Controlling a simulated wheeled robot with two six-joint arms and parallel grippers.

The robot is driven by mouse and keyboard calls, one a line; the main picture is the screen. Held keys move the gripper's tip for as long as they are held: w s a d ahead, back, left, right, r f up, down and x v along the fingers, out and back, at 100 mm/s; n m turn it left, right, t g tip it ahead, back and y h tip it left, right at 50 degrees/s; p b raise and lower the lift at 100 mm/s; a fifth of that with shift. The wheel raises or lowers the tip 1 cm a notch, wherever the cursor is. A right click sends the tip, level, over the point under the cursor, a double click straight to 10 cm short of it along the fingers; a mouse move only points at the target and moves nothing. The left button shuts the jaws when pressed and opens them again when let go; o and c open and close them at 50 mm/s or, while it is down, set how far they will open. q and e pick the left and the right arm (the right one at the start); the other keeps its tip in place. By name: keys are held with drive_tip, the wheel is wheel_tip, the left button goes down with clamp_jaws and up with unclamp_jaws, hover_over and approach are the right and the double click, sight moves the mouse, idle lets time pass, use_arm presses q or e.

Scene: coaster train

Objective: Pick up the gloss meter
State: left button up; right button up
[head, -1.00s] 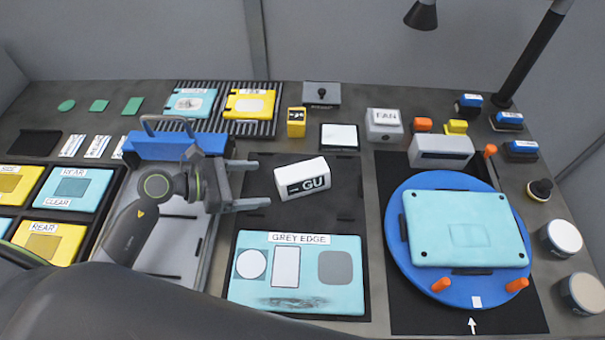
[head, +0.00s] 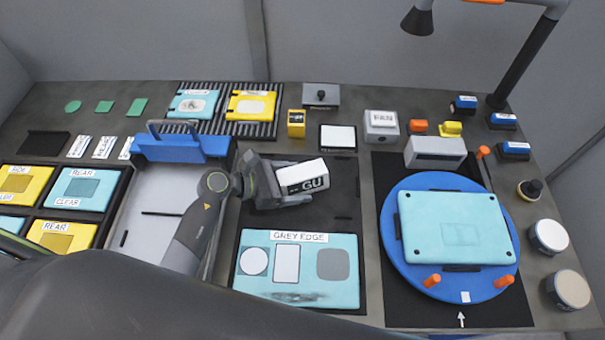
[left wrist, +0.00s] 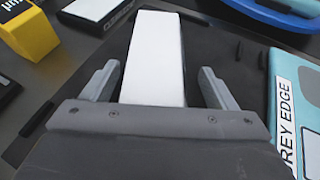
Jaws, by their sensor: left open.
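The gloss meter (head: 303,177) is a white block with a dark "GU" display on its front, standing on the dark mat above the grey edge panel. It also shows in the left wrist view (left wrist: 156,55) as a long white top face. My left gripper (head: 283,187) is at the meter's left end in the head view. In the left wrist view its two fingers (left wrist: 158,85) are open, one on each side of the meter's near end, with a gap on both sides. Part of the meter's left end is hidden by the gripper in the head view. My right gripper is not in view.
The turquoise grey edge panel (head: 297,269) lies just in front. A yellow block (head: 296,122) and a white square (head: 338,137) in a dark frame stand behind. The blue turntable (head: 394,247) with a turquoise panel is to the right. Dark mat lies bare right of the meter.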

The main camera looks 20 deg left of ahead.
use_arm(q)
drive_tip(key=shift+w+d+f, duration=0.15)
drive_tip(key=shift+w+d, duration=0.05)
drive_tip(key=shift+d, duration=0.1)
drive_tip(key=c, duration=1.4)
